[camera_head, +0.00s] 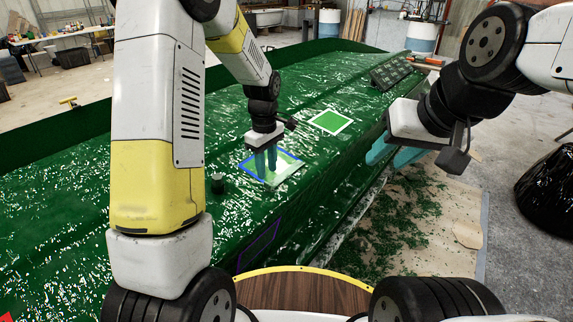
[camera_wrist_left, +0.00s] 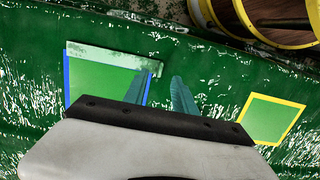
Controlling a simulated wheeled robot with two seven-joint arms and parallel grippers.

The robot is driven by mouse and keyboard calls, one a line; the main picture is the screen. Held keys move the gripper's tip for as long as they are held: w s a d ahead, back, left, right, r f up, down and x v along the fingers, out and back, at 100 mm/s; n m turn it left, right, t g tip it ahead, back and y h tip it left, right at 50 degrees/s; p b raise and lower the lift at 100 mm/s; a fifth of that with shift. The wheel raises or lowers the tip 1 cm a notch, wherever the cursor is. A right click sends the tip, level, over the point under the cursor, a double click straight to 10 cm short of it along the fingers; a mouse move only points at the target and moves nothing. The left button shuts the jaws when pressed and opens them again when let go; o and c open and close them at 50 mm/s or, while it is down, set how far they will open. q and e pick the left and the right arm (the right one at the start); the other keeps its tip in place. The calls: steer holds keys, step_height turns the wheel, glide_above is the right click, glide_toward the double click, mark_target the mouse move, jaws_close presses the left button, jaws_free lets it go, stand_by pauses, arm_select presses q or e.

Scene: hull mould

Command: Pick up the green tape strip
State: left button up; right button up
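A pale green tape strip (camera_wrist_left: 113,56) lies along one edge of a blue-outlined square (camera_wrist_left: 100,82) on the dark green hull mould (camera_wrist_left: 215,75). The blue-outlined square is also in the head view (camera_head: 250,171), partly hidden by my left gripper. My left gripper (camera_head: 266,165) points down over that square, its teal fingers apart with nothing seen between them. In the left wrist view, one fingertip overlaps the strip's right end; I cannot tell whether they touch. My right gripper (camera_head: 390,156) hangs beside the mould's right side, fingers apart and empty.
A white-outlined green square (camera_head: 330,121) lies farther back on the mould, and a purple outline (camera_head: 259,245) marks its near side. A yellow-outlined square (camera_wrist_left: 272,119) is right in the wrist view.

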mark_target(267, 183)
arm_select(q)
step_height(267, 183, down, 6)
steer(key=shift+w+a+r, duration=0.1)
steer(key=shift+a+r, duration=0.05)
steer(key=shift+r, duration=0.1)
steer(key=shift+c, duration=0.2)
jaws_close()
